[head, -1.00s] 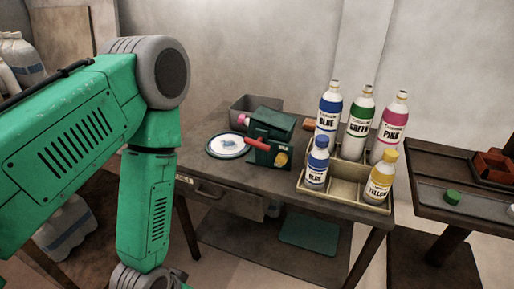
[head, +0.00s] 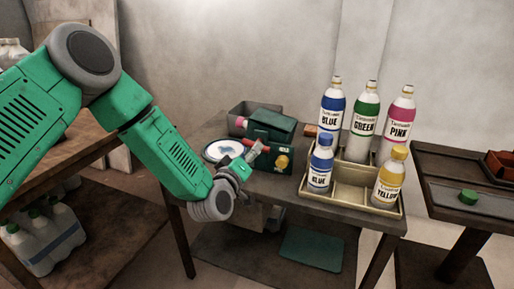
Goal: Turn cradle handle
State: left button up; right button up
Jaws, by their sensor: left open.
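A dark green box-like device (head: 270,125), which looks like the cradle, stands on the middle table. It has a yellow knob (head: 282,162) low on its front and a pink part at its left end. A red handle (head: 263,147) sticks out of its front and is now partly covered. My left gripper (head: 254,152) is small in view, open, and close to the handle at the device's front left. I cannot tell whether it touches the handle. My right gripper is not in view.
A white plate (head: 222,150) lies left of the device, and a grey bin (head: 250,108) stands behind it. A beige tray (head: 345,200) on the right holds several labelled paint bottles. A green cap (head: 468,196) lies on the right table.

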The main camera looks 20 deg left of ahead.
pick_arm(q)
jog(key=w, duration=0.5)
jog(key=shift+w+d+b, duration=0.1)
jog(key=shift+w+b, duration=0.25)
jog(key=shift+b, duration=0.05)
